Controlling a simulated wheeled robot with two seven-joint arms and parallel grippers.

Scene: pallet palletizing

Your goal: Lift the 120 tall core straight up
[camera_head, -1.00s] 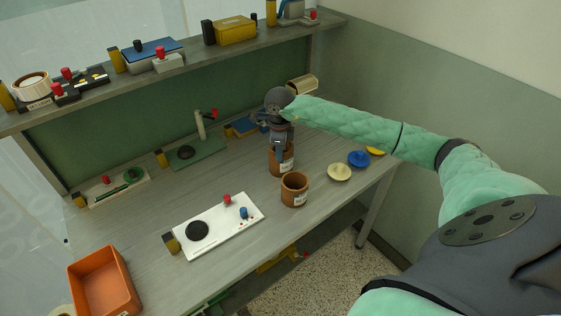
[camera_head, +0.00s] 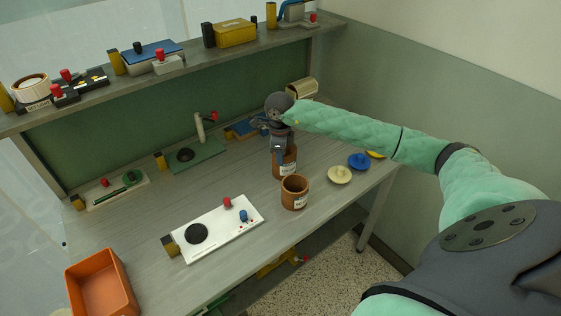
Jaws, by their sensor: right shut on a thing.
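My right gripper (camera_head: 281,146) reaches down from above and is shut on the brown tall core (camera_head: 286,168). That core is upright, with a white label too small to read. Its top is partly hidden by the gripper, and I cannot tell whether its base touches the bench. A second brown core (camera_head: 295,196), open at the top and labelled, stands on the bench just in front of it. My left gripper is not in view.
The grey bench (camera_head: 150,220) holds a white plate with knobs (camera_head: 235,228) and round cream (camera_head: 339,175) and blue (camera_head: 358,161) pieces to the right. An orange bin (camera_head: 72,289) is front left. A loaded shelf (camera_head: 190,62) runs along the back.

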